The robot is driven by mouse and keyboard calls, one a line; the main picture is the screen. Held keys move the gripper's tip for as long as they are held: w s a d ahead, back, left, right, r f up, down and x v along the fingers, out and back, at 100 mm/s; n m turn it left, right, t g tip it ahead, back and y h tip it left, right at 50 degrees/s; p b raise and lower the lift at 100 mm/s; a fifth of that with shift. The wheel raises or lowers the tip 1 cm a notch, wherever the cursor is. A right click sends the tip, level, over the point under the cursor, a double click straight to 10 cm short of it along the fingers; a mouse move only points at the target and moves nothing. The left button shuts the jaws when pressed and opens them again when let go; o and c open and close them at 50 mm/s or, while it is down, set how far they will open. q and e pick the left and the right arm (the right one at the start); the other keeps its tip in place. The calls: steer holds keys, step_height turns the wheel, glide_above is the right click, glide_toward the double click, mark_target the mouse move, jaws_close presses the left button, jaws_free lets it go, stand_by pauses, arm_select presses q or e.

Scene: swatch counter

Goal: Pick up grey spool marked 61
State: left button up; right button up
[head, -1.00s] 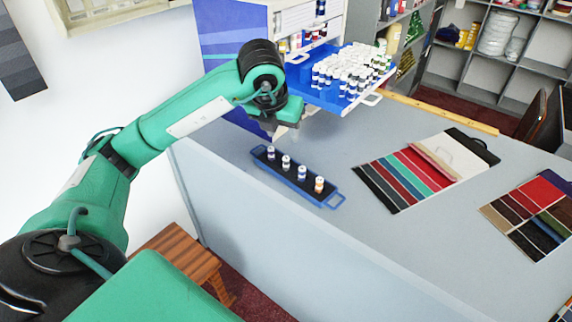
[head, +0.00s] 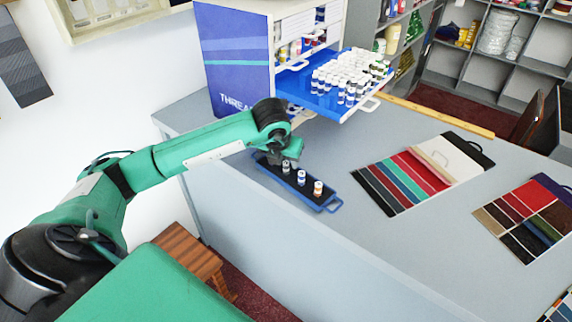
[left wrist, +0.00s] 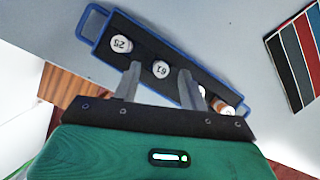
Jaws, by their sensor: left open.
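The spool marked 61 (left wrist: 160,69) stands in a blue-rimmed black tray (left wrist: 150,45), second in the row after the spool marked 25 (left wrist: 121,44). In the head view the spool marked 61 (head: 286,168) shows just below my left gripper (head: 285,158). In the left wrist view my left gripper (left wrist: 160,70) is open, its fingers apart on either side of that spool in the picture. I cannot tell whether the fingers reach down beside it. The right gripper is in no view.
A third spool (head: 301,178) and an orange-banded spool (head: 318,188) stand further along the tray. Behind is a thread cabinet with an open blue drawer (head: 325,98) full of spools. Fabric swatch cards (head: 405,180) lie to the right on the grey counter (head: 350,240).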

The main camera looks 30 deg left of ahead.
arm_select(q)
steer(key=shift+x, duration=0.75)
jaws_close()
steer(key=shift+r, duration=0.1)
